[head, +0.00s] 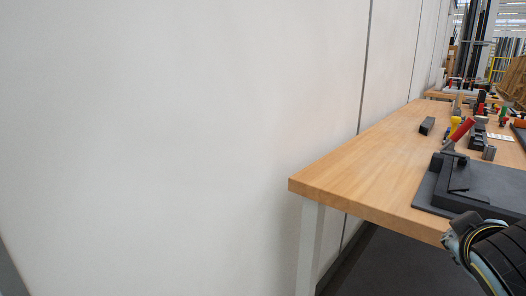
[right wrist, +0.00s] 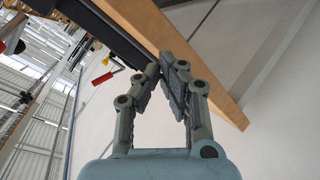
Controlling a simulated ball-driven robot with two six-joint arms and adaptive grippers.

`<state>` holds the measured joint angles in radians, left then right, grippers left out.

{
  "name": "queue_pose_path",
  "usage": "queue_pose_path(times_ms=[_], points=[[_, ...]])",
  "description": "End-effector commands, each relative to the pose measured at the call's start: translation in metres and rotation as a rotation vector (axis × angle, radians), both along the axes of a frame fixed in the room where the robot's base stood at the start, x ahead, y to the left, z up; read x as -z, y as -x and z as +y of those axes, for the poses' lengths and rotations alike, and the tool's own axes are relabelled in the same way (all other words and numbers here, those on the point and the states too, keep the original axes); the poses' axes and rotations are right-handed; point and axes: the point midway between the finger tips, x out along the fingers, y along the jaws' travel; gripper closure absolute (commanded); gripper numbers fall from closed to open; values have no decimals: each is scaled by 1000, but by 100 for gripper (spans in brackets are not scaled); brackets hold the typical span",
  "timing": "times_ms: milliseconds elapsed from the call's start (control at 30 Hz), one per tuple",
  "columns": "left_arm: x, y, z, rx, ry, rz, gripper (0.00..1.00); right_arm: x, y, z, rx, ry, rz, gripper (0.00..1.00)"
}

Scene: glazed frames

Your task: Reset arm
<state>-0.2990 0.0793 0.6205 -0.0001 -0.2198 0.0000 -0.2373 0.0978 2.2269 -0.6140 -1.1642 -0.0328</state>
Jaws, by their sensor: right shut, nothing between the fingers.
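My right gripper (right wrist: 167,62) shows in the right wrist view with its fingertips together and nothing between them. The edge of a wooden workbench (right wrist: 160,35) lies beyond the fingertips there; whether they touch it I cannot tell. In the head view, part of my right arm shows at the lower right corner, beside the front edge of the workbench (head: 350,175); the fingers are not seen there. My left gripper is in neither view.
A small dark block (head: 427,126) and several tools stand farther back. A pale wall (head: 180,130) fills the left. The bench's near left top is clear.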

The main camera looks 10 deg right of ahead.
Motion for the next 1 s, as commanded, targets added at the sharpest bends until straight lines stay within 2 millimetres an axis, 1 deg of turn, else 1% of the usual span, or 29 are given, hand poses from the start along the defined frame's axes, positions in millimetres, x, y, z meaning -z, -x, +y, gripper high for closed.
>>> queue_pose_path(times_ms=[33, 100, 200, 267, 300, 433, 600, 700, 767, 867, 967, 1000], points=[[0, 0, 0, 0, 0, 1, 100, 14, 17, 7, 0, -59, 43, 100], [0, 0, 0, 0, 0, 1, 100, 31, 39, 18, -1, -146, 104, 100], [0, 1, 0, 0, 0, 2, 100, 52, 71, 37, -6, -263, 197, 100], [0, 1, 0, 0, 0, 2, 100, 61, 90, 48, -11, -326, 249, 100], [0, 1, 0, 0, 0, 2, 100, 67, 102, 56, -14, -366, 284, 100], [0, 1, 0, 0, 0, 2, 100, 79, 140, 79, -29, -481, 391, 100], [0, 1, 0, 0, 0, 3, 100, 86, 186, 108, -52, -608, 521, 100], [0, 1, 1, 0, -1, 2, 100, 116, 178, 105, -43, -609, 531, 100], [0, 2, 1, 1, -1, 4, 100, 133, 175, 103, -38, -609, 536, 100], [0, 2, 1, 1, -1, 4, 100, 165, 172, 100, -31, -611, 547, 100], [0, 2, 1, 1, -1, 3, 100, 199, 171, 97, -22, -612, 559, 100], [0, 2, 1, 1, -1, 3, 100, 215, 172, 95, -18, -613, 564, 100]])
